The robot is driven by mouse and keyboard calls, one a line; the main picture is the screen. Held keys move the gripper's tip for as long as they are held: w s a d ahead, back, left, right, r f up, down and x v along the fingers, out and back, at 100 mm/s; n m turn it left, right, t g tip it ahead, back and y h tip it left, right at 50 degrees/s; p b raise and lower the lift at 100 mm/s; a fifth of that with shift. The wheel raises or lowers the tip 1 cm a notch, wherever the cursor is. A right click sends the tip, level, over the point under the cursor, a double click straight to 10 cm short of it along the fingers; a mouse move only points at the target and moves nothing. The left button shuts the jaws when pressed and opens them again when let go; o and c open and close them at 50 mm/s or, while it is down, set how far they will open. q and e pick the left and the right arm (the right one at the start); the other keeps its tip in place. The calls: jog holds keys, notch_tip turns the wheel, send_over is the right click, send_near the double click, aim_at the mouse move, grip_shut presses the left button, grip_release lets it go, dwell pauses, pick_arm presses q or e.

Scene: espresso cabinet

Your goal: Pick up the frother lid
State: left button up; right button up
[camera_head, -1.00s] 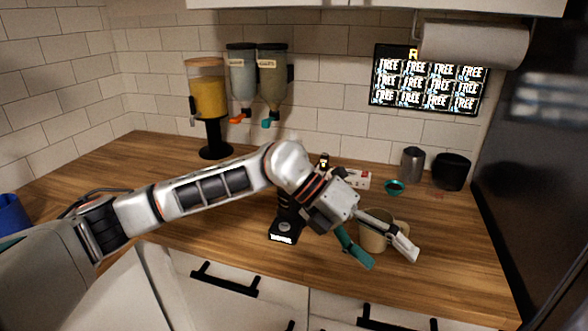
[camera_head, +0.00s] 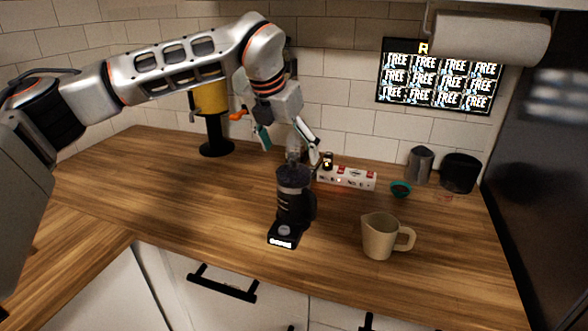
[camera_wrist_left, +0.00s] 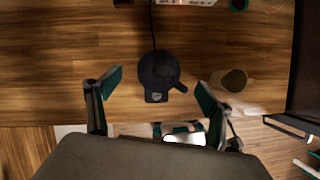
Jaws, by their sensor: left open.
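The frother (camera_head: 293,205) is a dark jug with a handle on its right, upright on a black base near the counter's front. Its dark lid (camera_head: 293,173) appears to be on top. From above in the left wrist view, the round dark lid (camera_wrist_left: 158,68) lies ahead of and between the fingers. My left gripper (camera_head: 288,139) is open and empty, above the frother and pointing down; its spread fingers also show in the left wrist view (camera_wrist_left: 159,84). The gap between fingers and lid is hard to judge. My right gripper cannot be made out.
A beige pitcher (camera_head: 380,238) stands right of the frother. Behind are a white power strip (camera_head: 347,178), a small teal bowl (camera_head: 401,188), a metal cup (camera_head: 420,165) and a black container (camera_head: 459,173). The left counter is clear.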

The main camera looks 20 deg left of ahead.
aim_at(291, 155)
pick_arm(q)
jog(key=shift+p+x, duration=0.35)
jog(key=shift+x, duration=2.4)
jog(key=shift+c, duration=0.5)
jog(key=shift+r, duration=0.1)
jog(key=c, duration=1.2)
